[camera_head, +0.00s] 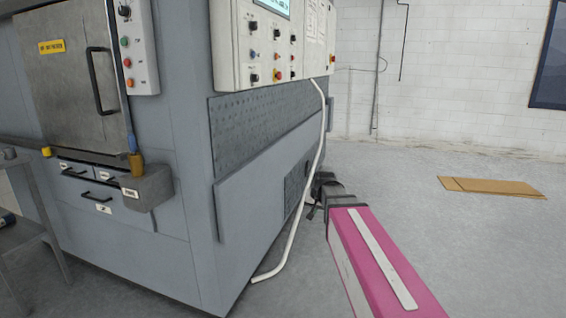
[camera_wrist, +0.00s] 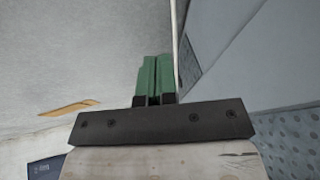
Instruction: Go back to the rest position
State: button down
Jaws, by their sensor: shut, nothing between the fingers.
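My gripper (camera_wrist: 154,78) shows in the wrist view as two green fingers pressed together, with nothing between them. A dark mounting bar crosses below the fingers. In the head view my magenta arm reaches forward at the lower right, beside the right side of the grey ozone washer (camera_head: 180,130). The fingers themselves are hard to make out there. In the wrist view the washer's grey side (camera_wrist: 225,55) is at the right, apart from the fingers.
A control panel (camera_head: 275,45) and a white hose (camera_head: 300,205) are on the washer's side, close to my arm. Flat cardboard (camera_head: 490,187) lies on the floor at the right. A grey table (camera_head: 25,215) stands at the far left. The floor at right is mostly clear.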

jog(key=s+d+f+n+g, duration=0.1)
jog(key=s+d+f+g, duration=0.1)
jog(key=s+f, duration=0.6)
jog(key=s+d+f+n+g+h, duration=0.1)
jog(key=s+d+f+g, duration=0.2)
jog(key=s+f, duration=0.6)
jog(key=s+d, duration=0.1)
jog(key=s, duration=0.1)
jog(key=shift+s+d+f+h, duration=0.25)
jog(key=shift+s+h, duration=0.05)
